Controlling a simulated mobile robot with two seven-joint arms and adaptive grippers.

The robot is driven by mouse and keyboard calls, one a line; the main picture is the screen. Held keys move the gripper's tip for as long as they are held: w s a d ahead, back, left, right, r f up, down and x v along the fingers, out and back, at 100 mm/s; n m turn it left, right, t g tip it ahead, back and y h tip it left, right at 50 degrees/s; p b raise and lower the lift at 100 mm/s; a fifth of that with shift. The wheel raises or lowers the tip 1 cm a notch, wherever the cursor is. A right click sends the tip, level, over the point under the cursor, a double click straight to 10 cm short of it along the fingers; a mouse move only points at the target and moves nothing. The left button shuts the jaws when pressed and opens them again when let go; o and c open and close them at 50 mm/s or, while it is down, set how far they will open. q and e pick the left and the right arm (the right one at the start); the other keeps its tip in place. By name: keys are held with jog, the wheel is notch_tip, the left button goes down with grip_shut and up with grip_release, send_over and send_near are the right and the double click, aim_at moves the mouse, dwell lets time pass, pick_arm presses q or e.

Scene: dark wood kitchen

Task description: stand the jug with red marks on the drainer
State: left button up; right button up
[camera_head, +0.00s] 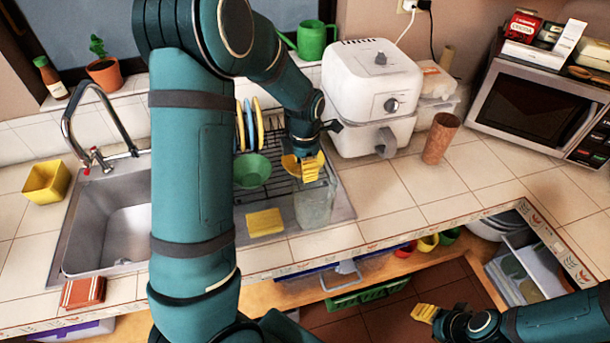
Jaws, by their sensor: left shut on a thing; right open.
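A clear, see-through jug (314,208) appears roughly upright at the front right of the drainer, just below the yellow fingers of my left gripper (304,166). The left gripper is shut on the jug's upper part; the fingers hide some of it. Red marks on the jug are too small to make out. The drainer (281,188) is a dark wire rack beside the sink, partly hidden by my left arm. I cannot tell whether the jug's base touches it. My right gripper (424,313) is open and empty, low at the right, in front of the counter.
Plates (257,120) and a green bowl (251,170) are in the drainer. A yellow sponge (264,222) lies in front. A white air fryer (372,95) stands close behind at right, with a brown cup (440,138) beside it.

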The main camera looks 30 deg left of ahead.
aim_at(311, 194)
pick_arm(q)
notch_tip(311, 194, down, 3)
jog(key=shift+r, duration=0.2)
jog(key=shift+w+f, duration=0.1)
jog(key=shift+f, duration=0.2)
jog(key=shift+f, duration=0.1)
jog(key=o, duration=1.3)
jog(key=shift+c, duration=0.2)
